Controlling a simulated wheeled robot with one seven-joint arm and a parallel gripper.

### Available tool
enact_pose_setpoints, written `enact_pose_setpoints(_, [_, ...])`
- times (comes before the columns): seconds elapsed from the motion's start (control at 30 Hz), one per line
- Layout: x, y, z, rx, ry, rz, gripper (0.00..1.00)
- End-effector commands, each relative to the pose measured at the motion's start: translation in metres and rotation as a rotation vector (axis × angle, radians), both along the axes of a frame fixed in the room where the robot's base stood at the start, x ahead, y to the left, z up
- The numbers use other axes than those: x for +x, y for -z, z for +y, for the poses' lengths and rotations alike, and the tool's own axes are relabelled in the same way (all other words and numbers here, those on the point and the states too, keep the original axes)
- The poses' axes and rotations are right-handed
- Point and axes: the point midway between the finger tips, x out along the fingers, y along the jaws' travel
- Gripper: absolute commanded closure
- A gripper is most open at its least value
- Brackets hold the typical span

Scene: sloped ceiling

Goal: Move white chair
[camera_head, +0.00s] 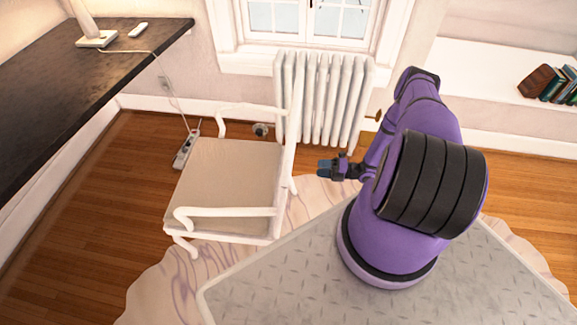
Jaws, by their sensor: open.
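A white chair (221,172) with a beige seat and white armrests stands left of centre, partly on the rug. Its back is on the right side, toward my arm. My gripper (325,168) is at the end of my purple arm, just right of the chair's back. It points left toward the chair, and a small gap shows between them in the picture. Its jaws are open and it appears empty. The chair's lower right legs are partly hidden.
A white radiator (322,98) stands under the window behind the chair. A dark desk (75,75) runs along the left wall. A power strip (186,150) lies on the floor by the chair. A pale rug (170,285) lies beneath. Wood floor at left (90,215) is clear.

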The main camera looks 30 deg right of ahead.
Motion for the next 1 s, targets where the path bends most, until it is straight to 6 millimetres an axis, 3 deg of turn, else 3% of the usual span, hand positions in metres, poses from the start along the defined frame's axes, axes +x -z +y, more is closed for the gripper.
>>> enact_pose_setpoints(0.6, [0.076,-0.001,0.097,-0.001,-0.003,-0.001,0.49])
enact_pose_setpoints(0.8, [0.089,0.000,0.113,-0.001,-0.002,0.000,0.49])
enact_pose_setpoints(1.0, [0.092,0.000,0.117,-0.002,-0.002,0.000,0.49])
